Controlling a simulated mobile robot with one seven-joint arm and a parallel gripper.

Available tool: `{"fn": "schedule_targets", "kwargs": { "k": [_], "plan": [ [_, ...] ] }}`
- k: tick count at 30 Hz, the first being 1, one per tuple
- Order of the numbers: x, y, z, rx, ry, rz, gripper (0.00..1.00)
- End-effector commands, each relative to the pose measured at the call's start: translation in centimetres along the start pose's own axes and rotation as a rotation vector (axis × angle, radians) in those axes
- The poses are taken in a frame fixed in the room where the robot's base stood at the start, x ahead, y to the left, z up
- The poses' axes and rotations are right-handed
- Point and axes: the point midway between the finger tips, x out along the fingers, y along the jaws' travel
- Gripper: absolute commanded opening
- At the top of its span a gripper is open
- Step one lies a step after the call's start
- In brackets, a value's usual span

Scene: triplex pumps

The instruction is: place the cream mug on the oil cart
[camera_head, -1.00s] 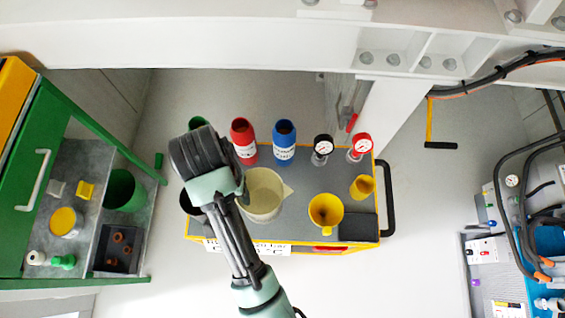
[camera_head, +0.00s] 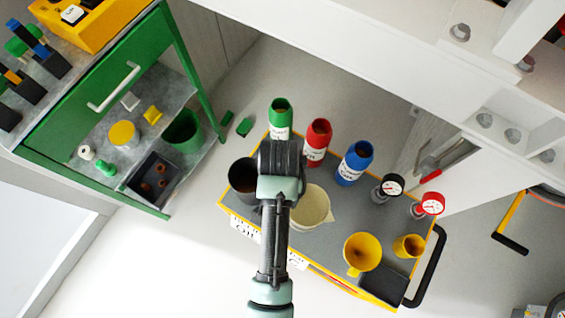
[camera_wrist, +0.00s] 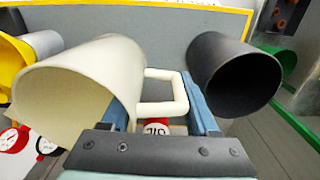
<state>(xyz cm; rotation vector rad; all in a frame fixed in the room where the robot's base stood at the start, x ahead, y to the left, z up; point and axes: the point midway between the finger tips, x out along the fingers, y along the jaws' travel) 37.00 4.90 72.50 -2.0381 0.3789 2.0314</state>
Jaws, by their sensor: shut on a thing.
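The cream mug (camera_head: 313,207) shows over the grey top of the yellow-edged oil cart (camera_head: 322,247), just right of my arm's end in the head view. In the wrist view the cream mug (camera_wrist: 85,88) is large at left, with its square handle between my blue-padded fingers. My gripper (camera_wrist: 160,100) is shut on that handle. In the head view my wrist hides the fingers and handle. I cannot tell whether the mug's base touches the cart. A black mug (camera_head: 243,176) stands on the cart on the other side of my gripper; it also shows in the wrist view (camera_wrist: 235,75).
The cart also carries green (camera_head: 280,118), red (camera_head: 317,142) and blue (camera_head: 355,163) bottles, two gauges, a large yellow mug (camera_head: 362,253) and a smaller yellow cup (camera_head: 408,246). A green cabinet (camera_head: 110,90) stands at left. A white frame (camera_head: 400,60) runs overhead at right.

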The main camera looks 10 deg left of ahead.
Motion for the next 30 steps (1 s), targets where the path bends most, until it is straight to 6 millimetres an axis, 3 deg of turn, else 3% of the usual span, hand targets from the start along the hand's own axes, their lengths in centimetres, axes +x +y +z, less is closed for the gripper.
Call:
{"fn": "schedule_targets", "kwargs": {
  "k": [1, 8, 15, 28, 29, 30],
  "plan": [
    [1.1, 0.0, 0.1, 0.0, -0.002, 0.001, 0.0],
    [3.1, 0.0, 0.0, 0.0, -0.001, 0.0, 0.0],
    [6.5, -0.1, 0.1, 0.0, -0.001, 0.0, 0.0],
    [7.2, -0.1, 0.0, 0.0, 0.0, -0.001, 0.0],
    [7.1, -0.1, 0.0, 0.0, 0.001, -0.001, 0.66],
    [7.1, -0.1, 0.0, 0.0, 0.0, -0.001, 0.73]
  ]
}}
